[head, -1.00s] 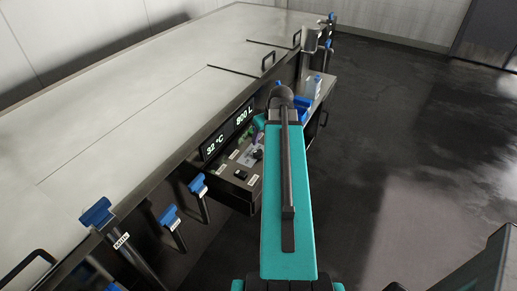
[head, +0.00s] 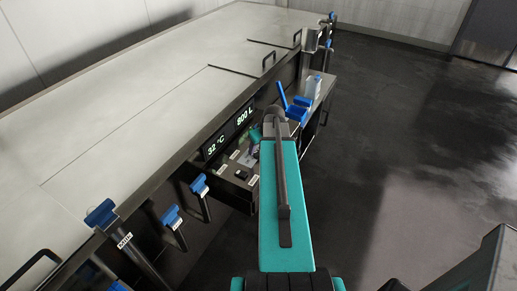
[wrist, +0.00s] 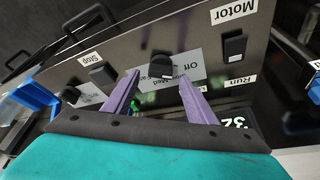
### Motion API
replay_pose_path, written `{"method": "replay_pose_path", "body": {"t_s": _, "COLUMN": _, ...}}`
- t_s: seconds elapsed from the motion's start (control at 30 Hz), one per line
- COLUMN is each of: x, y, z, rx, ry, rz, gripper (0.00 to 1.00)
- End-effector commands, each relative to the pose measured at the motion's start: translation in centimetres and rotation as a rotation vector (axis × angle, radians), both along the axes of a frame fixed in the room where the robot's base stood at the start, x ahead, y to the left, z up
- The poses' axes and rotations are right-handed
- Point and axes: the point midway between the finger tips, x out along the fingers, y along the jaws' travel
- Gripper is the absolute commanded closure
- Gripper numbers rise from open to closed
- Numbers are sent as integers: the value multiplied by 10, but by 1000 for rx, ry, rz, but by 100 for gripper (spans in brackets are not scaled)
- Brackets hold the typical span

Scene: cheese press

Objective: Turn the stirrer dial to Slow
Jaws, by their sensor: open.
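The stirrer dial (wrist: 162,65) is a black knob on a dark panel in the wrist view. Its pale label plate (wrist: 197,69) appears upside down, with "Off" readable and other words partly covered. My gripper (wrist: 159,77) is open, with one purple finger to each side of the dial in the picture. I cannot tell whether the fingers touch it or are still short of it. The exact dial setting is hard to read. In the head view the control panel (head: 236,174) shows, but my arm hides the fingers and dial.
A black switch (wrist: 234,46) by "Run" and another (wrist: 103,75) by "Stop" flank the dial. The display (head: 228,134) reads 32 °C and 800 L. The steel vat top (head: 130,100) lies left. Blue-handled valves (head: 199,185) stick out nearby. The floor at right is open.

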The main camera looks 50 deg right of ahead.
Motion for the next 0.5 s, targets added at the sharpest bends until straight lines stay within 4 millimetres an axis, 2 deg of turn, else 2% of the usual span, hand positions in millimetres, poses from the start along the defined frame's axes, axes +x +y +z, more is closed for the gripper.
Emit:
{"method": "replay_pose_path", "body": {"t_s": 0.2, "x": 6, "y": -2, "z": -14, "rx": 0, "ry": 1, "rz": 0, "gripper": 48}}
{"method": "replay_pose_path", "body": {"t_s": 0.5, "x": 7, "y": -3, "z": -19, "rx": -1, "ry": -1, "rz": -1, "gripper": 48}}
